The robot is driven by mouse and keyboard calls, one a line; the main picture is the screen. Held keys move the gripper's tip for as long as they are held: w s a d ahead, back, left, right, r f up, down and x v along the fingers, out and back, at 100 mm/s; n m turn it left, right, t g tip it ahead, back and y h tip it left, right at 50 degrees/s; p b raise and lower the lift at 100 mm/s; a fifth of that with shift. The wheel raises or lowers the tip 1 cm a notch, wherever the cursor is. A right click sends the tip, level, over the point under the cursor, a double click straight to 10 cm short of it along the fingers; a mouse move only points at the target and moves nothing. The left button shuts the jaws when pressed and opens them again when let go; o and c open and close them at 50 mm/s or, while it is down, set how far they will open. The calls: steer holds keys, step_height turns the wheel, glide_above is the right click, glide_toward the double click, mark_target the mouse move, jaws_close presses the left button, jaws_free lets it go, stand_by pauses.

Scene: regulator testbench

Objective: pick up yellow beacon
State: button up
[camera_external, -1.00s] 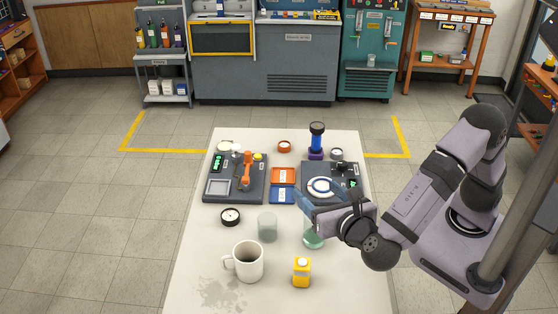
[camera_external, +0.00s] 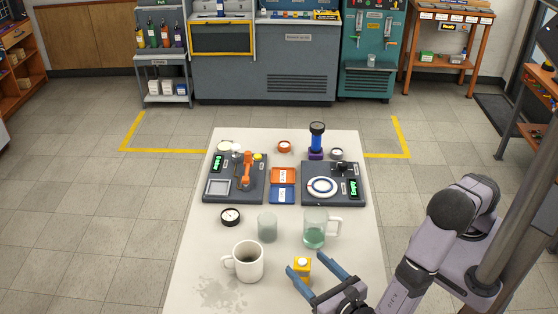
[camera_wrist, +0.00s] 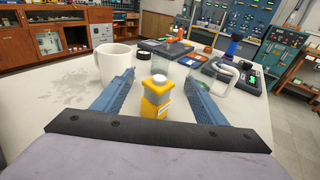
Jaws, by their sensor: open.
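The yellow beacon (camera_external: 302,266) stands upright near the front of the white table. It is a small yellow block with a white round top. My gripper (camera_external: 315,263) is open, with its two blue fingers on either side of the beacon in the external view. In the wrist view the beacon (camera_wrist: 156,98) stands between the spread fingers of my gripper (camera_wrist: 158,85), with a gap on both sides. The fingers do not appear to touch it. The beacon's lower part is partly hidden by my gripper in the external view.
A white mug (camera_external: 248,261) stands left of the beacon, close to my left finger in the wrist view. A glass mug (camera_external: 315,228) and a frosted cup (camera_external: 267,227) stand behind it. Two dark test boards (camera_external: 236,190) (camera_external: 330,198) lie further back.

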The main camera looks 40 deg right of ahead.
mark_target(299, 259)
steer(key=shift+p+x, duration=2)
steer(key=shift+x, duration=1.4)
steer(key=shift+w+f, duration=0.2)
steer(key=shift+w, duration=0.1)
steer(key=c, duration=1.1)
